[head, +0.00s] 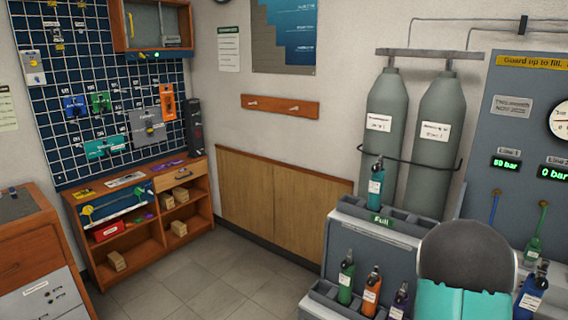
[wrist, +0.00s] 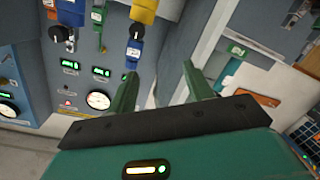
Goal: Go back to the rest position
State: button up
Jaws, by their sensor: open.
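My gripper (wrist: 160,68) is open in the wrist view. Its two green fingers stand apart with nothing between them. In the wrist view, the grey panel with dials and green displays (wrist: 80,85) lies to the left of the fingers. A yellow and blue item (wrist: 136,45) shows just above the left fingertip, apart from it as far as I can tell. In the head view, part of my own arm fills the lower right and my gripper does not show.
In the head view, a grey rack (head: 375,255) marked Full holds several bottles beside my arm. Two tall grey cylinders (head: 382,110) stand behind it. The gauge panel (head: 515,95) is at right. A wooden shelf unit (head: 150,230) stands left. The tiled floor (head: 205,285) between is clear.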

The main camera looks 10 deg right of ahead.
jog(key=w+a+r+y, duration=0.1)
jog(key=a+r+y, duration=0.25)
jog(key=a, duration=0.45)
jog(key=w+a+r+g+y, duration=0.15)
jog(key=a+r, duration=0.25)
jog(key=a, duration=0.4)
jog(key=w+a+r+y, duration=0.1)
jog(key=a+r+y, duration=0.25)
jog(key=a, duration=0.45)
jog(key=s+a+r+n+g+y, duration=0.1)
jog(key=s+a+r+g+y, duration=0.1)
jog(key=s+a, duration=0.7)
jog(key=s+a+r+n+g+y, duration=0.1)
jog(key=s+a+r+n+g, duration=0.1)
jog(key=s+a, duration=0.8)
jog(key=shift+a+r+y, duration=0.25)
jog(key=shift+r+y, duration=0.1)
jog(key=shift+r, duration=0.45)
jog(key=c, duration=0.3)
jog(key=shift+d, duration=0.2)
